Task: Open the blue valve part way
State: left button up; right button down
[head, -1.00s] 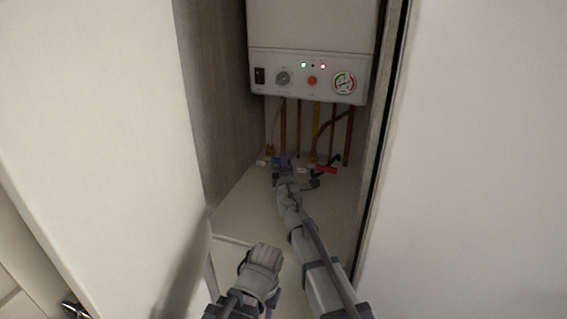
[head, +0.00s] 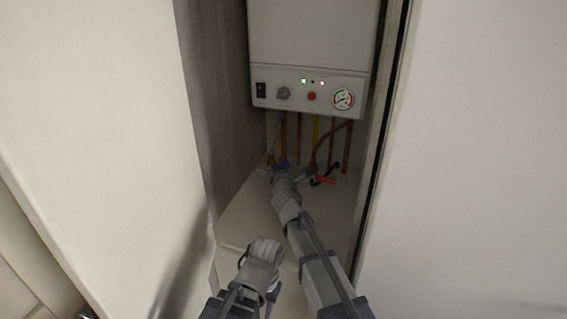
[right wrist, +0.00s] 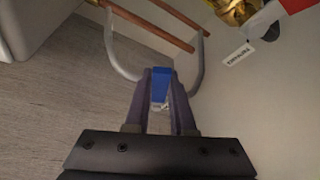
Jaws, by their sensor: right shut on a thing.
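The blue valve's handle (head: 281,165) is low in the cupboard, among the pipe ends under the boiler. It also shows in the right wrist view as a blue lever (right wrist: 160,84), standing between my fingers. My right gripper (right wrist: 160,100) is shut on this lever; it shows small and dark in the head view (head: 279,174). The fingers hide part of the lever and the valve body, so its exact angle is hard to tell. My left gripper (head: 264,246) is lower, near the cupboard's front edge, away from the valve; its fingertips are not clear.
The boiler (head: 305,89) hangs above, with copper pipes and a yellow pipe below. A red handle (head: 326,181) and a dark handle sit just right of the blue one. Brass fittings (right wrist: 235,10) are close by. Cupboard walls (head: 208,110) make the space narrow.

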pick_arm(q)
jog(key=shift+r+p, duration=1)
jog(key=shift+r, duration=0.35)
pick_arm(e)
jog(key=shift+w+a+r+n+g+h, duration=0.1)
jog(key=shift+a+r+n+g+h, duration=0.15)
jog(key=shift+n, duration=0.2)
jog(key=shift+w+a+r+n+g+h, duration=0.1)
jog(key=shift+r+n+g+h, duration=0.05)
jog(key=shift+r+n, duration=0.25)
jog(key=shift+s, duration=0.1)
jog(key=c, duration=0.8)
grip_release()
jog(key=shift+o, duration=0.2)
pick_arm(q)
jog(key=shift+s+a+r+p, duration=0.7)
jog(key=shift+s+r+p, duration=0.1)
jog(key=shift+r+p, duration=0.15)
pick_arm(e)
jog(key=v, duration=0.7)
jog(key=shift+s, duration=0.35)
